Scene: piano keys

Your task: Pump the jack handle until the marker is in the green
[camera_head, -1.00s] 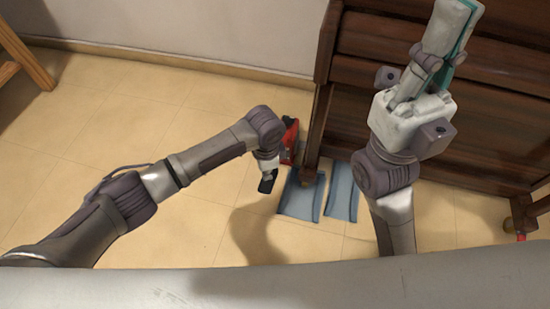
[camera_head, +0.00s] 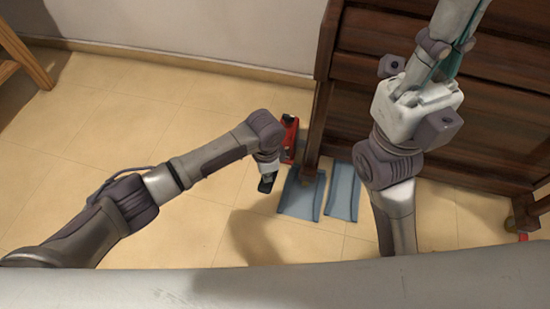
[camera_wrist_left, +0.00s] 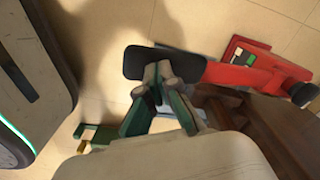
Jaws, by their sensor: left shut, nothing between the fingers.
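The red jack (camera_head: 289,139) is on the floor beside the dark wooden furniture's left leg, partly hidden by my left arm. In the left wrist view, its red body (camera_wrist_left: 240,77) ends in a flat black handle pad (camera_wrist_left: 136,64). A small red panel with green, white and dark patches (camera_wrist_left: 250,58) lies beside it; I cannot tell the marker's position. My left gripper (camera_head: 267,183) points down near the jack; in the wrist view its shut, empty fingers (camera_wrist_left: 158,75) overlap the pad, contact unclear. My right gripper (camera_head: 452,55) is raised before the furniture, fingertips out of frame.
The dark wooden furniture (camera_head: 385,45) fills the upper right. Two blue-grey pieces (camera_head: 301,194) (camera_head: 343,192) lie on the tiles by its leg. A wooden stool leg (camera_head: 25,55) stands at upper left. The tiled floor (camera_head: 150,110) between is clear.

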